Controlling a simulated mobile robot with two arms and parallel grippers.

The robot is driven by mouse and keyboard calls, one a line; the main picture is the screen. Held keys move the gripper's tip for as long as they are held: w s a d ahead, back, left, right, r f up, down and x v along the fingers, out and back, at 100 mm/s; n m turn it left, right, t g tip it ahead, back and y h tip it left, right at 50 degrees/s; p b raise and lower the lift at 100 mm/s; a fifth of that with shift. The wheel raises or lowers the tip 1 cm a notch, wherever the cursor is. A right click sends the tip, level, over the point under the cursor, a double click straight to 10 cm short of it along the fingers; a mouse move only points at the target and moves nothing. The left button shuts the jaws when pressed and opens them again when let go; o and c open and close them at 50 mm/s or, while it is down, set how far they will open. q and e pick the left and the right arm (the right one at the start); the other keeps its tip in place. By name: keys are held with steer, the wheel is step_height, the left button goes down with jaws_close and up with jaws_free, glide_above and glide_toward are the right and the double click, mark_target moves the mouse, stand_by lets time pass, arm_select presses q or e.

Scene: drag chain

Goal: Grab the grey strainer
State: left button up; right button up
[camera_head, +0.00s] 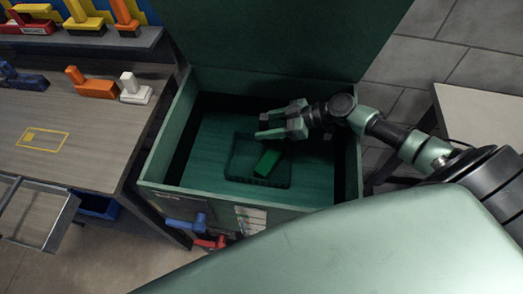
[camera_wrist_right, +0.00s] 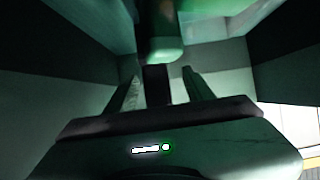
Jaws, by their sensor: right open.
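A dark grey-green mesh basket (camera_head: 235,172), which looks like the strainer, sits on the floor of the open green chest. A bright green block (camera_head: 267,161) lies in it. My right gripper (camera_head: 262,126) is inside the chest opening, beyond the basket's far edge in the head view, with its fingers apart and empty. I cannot tell its exact height above the basket. In the right wrist view the two fingers (camera_wrist_right: 163,85) stand apart, with a blurred green rounded shape (camera_wrist_right: 160,50) beyond them. My left gripper is not in view.
The green chest (camera_head: 160,150) has high walls around the basket and a raised lid (camera_head: 280,40). A workbench (camera_head: 65,110) with colored parts stands at the left. A metal-framed tray (camera_head: 60,222) is at lower left. A pale table (camera_head: 490,110) is at the right.

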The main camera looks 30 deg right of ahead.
steer(key=shift+p+x, duration=0.5)
steer(key=shift+x, duration=1.45)
steer(key=shift+w+d, duration=0.1)
steer(key=shift+d, duration=0.05)
jaws_close()
steer(key=shift+r, duration=0.15)
